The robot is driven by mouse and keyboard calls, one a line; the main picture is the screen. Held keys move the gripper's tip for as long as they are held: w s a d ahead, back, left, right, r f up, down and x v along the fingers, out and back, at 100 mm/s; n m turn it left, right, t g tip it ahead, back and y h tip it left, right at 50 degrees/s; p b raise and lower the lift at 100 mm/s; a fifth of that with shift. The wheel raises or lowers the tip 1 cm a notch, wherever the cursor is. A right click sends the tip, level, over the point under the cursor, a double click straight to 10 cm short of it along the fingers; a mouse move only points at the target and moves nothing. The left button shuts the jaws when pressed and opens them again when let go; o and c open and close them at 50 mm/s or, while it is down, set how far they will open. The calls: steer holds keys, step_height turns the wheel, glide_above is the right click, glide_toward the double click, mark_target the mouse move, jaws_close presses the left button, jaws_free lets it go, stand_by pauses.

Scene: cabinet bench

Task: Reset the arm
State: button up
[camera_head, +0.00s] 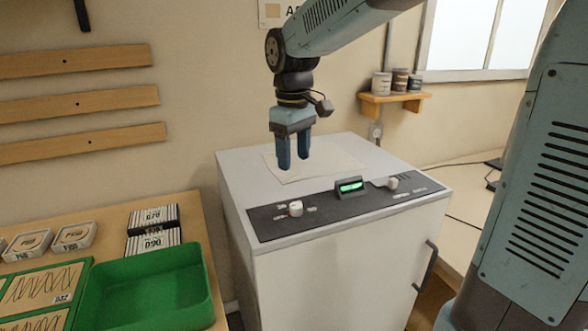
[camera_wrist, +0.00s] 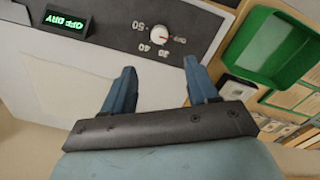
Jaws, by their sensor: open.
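My gripper (camera_head: 294,160) points down above the white cabinet (camera_head: 335,270), over the pale sheet (camera_head: 345,160) on its top. Its two blue fingers are apart with nothing between them, and the wrist view shows the same open fingers (camera_wrist: 158,82). The cabinet's dark control panel (camera_head: 330,210) carries a white knob (camera_head: 295,208), a small lit green display (camera_head: 350,186) and a second white knob (camera_head: 392,183).
A green tray (camera_head: 150,290) stands on the wooden bench at the left, beside striped boxes (camera_head: 153,228) and small containers (camera_head: 75,236). A wall shelf (camera_head: 393,99) with several jars is behind right. The cabinet's handle (camera_head: 426,266) is on its front.

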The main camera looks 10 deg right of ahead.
steer(key=shift+r, duration=0.4)
steer(key=shift+d, duration=0.1)
steer(key=s+d+m+t, duration=0.5)
steer(key=s+d+m, duration=0.3)
steer(key=s+d, duration=0.8)
steer(key=shift+s+m, duration=0.4)
steer(key=shift+s, duration=0.1)
steer(key=shift+c, duration=0.2)
